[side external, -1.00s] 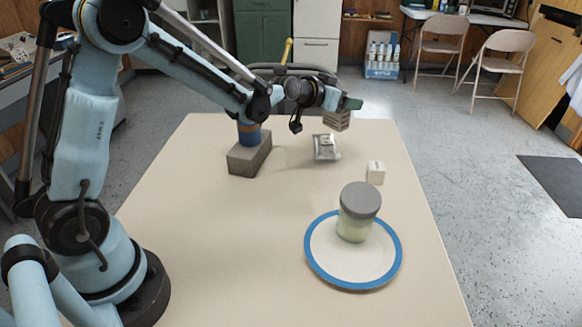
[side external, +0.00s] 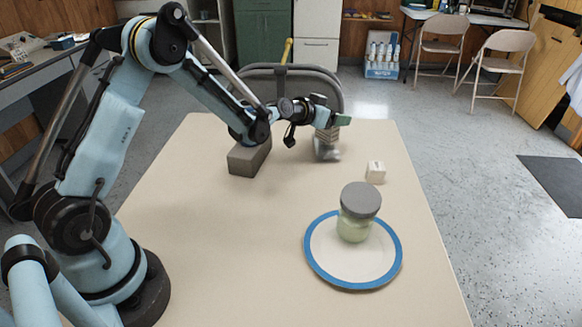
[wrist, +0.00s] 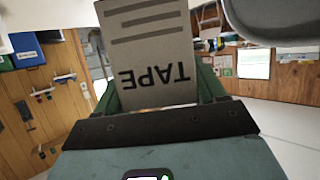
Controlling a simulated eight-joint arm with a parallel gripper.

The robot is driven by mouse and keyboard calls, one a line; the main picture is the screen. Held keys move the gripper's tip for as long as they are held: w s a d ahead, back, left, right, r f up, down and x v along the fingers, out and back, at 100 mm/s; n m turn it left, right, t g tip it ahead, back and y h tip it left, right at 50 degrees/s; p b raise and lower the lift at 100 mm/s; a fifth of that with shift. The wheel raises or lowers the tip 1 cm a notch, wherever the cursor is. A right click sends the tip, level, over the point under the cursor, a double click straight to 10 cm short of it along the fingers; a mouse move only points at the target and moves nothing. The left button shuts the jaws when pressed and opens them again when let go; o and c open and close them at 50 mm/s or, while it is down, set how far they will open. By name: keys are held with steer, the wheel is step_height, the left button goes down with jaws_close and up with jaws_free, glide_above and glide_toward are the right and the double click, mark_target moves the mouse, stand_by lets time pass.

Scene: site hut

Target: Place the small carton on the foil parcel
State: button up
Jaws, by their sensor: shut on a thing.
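The small carton (side external: 326,134) is a grey-beige box with dark stripes. It is held in my gripper (side external: 331,119), whose green fingers are shut on it. In the wrist view the carton (wrist: 150,50) fills the space between the fingers, and the word TAPE reads upside down. The foil parcel (side external: 327,153) is a crinkled silver packet on the far part of the table. The carton is right above it in the side view and covers its upper part. I cannot tell whether the two touch.
A small white box (side external: 375,172) stands right of the parcel. A grey-lidded jar (side external: 360,200) stands on a blue-rimmed plate (side external: 311,255) nearer the front. A grey-brown block (side external: 247,160) lies to the left, partly behind my arm. The table's (side external: 210,240) middle is clear.

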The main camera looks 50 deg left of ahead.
steer(key=shift+f, duration=0.1)
steer(key=o, duration=1)
steer(key=shift+s+r, duration=0.1)
steer(key=shift+r, duration=0.1)
steer(key=shift+s+d+r+g, duration=1.05)
steer(key=shift+s+d, duration=0.5)
steer(key=shift+s, duration=3.65)
steer(key=shift+s+d+r+g, duration=1.05)
steer(key=shift+s+d, duration=0.45)
steer(key=shift+s, duration=3.75)
steer(key=shift+s+d+r+g, duration=0.85)
steer(key=shift+s+d+g, duration=0.55)
steer(key=shift+s, duration=3.8)
